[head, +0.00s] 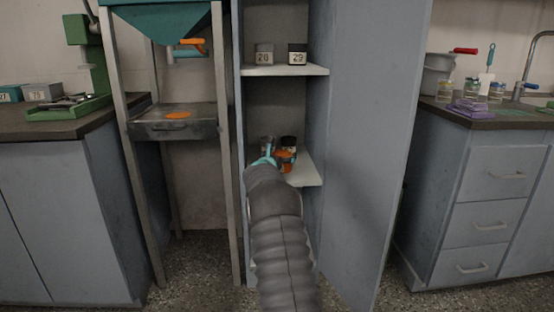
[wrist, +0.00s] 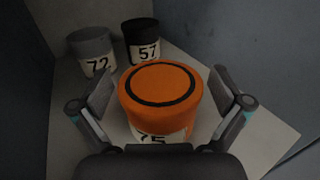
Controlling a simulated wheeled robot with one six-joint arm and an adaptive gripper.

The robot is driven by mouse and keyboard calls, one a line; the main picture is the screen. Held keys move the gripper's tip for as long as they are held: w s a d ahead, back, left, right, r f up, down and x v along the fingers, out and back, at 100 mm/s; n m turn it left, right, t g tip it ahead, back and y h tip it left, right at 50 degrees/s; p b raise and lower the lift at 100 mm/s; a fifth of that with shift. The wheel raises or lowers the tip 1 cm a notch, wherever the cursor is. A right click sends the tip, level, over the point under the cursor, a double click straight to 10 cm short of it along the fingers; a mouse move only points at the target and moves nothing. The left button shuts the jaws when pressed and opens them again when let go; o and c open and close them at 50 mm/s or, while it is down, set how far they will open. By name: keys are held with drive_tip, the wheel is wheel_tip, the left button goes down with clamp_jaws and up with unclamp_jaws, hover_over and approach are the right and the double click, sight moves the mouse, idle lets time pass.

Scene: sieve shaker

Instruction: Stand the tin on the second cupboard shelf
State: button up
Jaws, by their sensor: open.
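The orange-topped tin (wrist: 160,95) stands upright on a pale cupboard shelf (wrist: 262,138), with a black ring on its top and a number label partly hidden below. In the head view the tin (head: 286,156) shows just past my gripper (head: 268,160), on the lower visible shelf (head: 308,172). In the wrist view my gripper (wrist: 163,88) is open, with one finger on each side of the tin. A gap shows between the tin and each finger.
A grey tin marked 72 (wrist: 91,47) and a black tin marked 57 (wrist: 141,42) stand behind it. The shelf above (head: 285,70) holds tins marked 20 (head: 264,54) and 29 (head: 297,54). The cupboard door (head: 375,120) stands open on the right.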

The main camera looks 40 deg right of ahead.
drive_tip(key=v, duration=1.2)
drive_tip(key=s+a+r+m+g+y, duration=0.25)
drive_tip(key=s+a+m, duration=0.4)
drive_tip(key=s, duration=0.35)
drive_tip(key=s+a+r+m+g+y, duration=0.2)
drive_tip(key=s+a+r+m, duration=0.35)
drive_tip(key=s, duration=0.55)
drive_tip(key=s+a+f+m+y, duration=0.3)
drive_tip(key=s+a+m, duration=0.1)
drive_tip(key=s+a, duration=0.4)
drive_tip(key=s+a+f+m+y, duration=0.3)
drive_tip(key=s+a+m+y, duration=0.1)
drive_tip(key=s+a, duration=0.4)
drive_tip(key=s+a+f+m+t+y, duration=0.1)
drive_tip(key=s+a+f+m+y, duration=0.2)
drive_tip(key=s+a, duration=0.5)
drive_tip(key=a+m+y, duration=0.1)
drive_tip(key=a, duration=0.2)
drive_tip(key=shift+s+f, duration=0.3)
drive_tip(key=shift+f, duration=0.05)
